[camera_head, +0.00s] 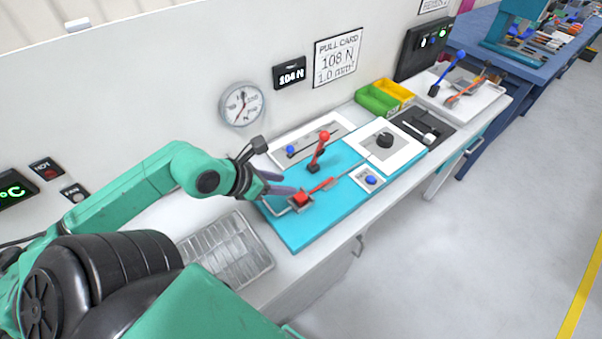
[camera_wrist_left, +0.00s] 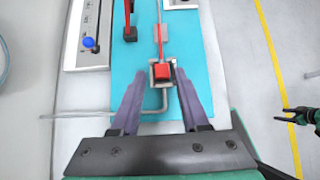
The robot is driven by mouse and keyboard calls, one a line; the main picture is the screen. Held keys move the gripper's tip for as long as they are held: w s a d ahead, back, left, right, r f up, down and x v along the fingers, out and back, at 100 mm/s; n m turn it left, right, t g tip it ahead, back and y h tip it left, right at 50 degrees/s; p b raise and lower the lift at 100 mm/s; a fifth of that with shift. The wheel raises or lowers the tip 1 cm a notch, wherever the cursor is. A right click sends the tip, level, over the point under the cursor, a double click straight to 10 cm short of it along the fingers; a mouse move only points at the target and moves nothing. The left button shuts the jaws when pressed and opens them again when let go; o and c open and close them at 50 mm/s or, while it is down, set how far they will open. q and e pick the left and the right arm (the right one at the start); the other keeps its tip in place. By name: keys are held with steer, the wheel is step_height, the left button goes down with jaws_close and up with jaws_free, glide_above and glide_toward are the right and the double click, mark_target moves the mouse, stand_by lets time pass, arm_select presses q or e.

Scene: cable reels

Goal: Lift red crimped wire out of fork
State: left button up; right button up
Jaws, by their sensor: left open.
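The red crimped wire is a thin grey wire with a red block (camera_head: 300,199) at the small metal fork (camera_head: 293,206) on the turquoise mat. In the left wrist view the red block (camera_wrist_left: 163,71) sits in the fork, and the grey wire (camera_wrist_left: 166,100) bends away to the left below it. A red sleeve (camera_head: 322,185) lies in line behind the block. My left gripper (camera_head: 276,184) is open, with its purple fingers on either side of the wire's near part; the fingertips (camera_wrist_left: 158,75) flank the block. Contact cannot be told. My right gripper (camera_wrist_left: 283,114) shows small at the right edge of the wrist view.
A red-knobbed lever (camera_head: 318,152) stands upright on the turquoise mat (camera_head: 290,235), close behind the fork. A small white plate with a blue knob (camera_head: 370,180) lies to the right. A ribbed metal tray (camera_head: 228,250) lies left of the mat. The wall is behind.

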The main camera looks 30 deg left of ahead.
mark_target(316, 188)
arm_select(q)
steer(key=w+d+f, duration=0.2)
steer(key=shift+w+d+f, duration=0.1)
steer(key=shift+w+f, duration=0.15)
steer(key=shift+f, duration=0.15)
steer(key=x, duration=0.4)
steer(key=shift+w+a+f, duration=0.15)
steer(key=shift+w+a, duration=0.05)
steer(key=shift+a, duration=0.15)
steer(key=shift+w+f, duration=0.15)
steer(key=shift+w+d+f, duration=0.15)
steer(key=shift+w, duration=0.05)
steer(key=p+x, duration=0.1)
steer(key=x, duration=0.2)
steer(key=shift+w+f, duration=0.25)
steer(key=shift+f, duration=0.1)
steer(key=shift+w+f, duration=0.2)
steer(key=shift+f, duration=0.1)
steer(key=shift+s+r, duration=0.1)
steer(key=shift+s, duration=0.05)
jaws_close()
arm_select(e)
steer(key=shift+s+d+r, duration=0.2)
steer(key=shift+s+r, duration=0.25)
steer(key=shift+s, duration=0.05)
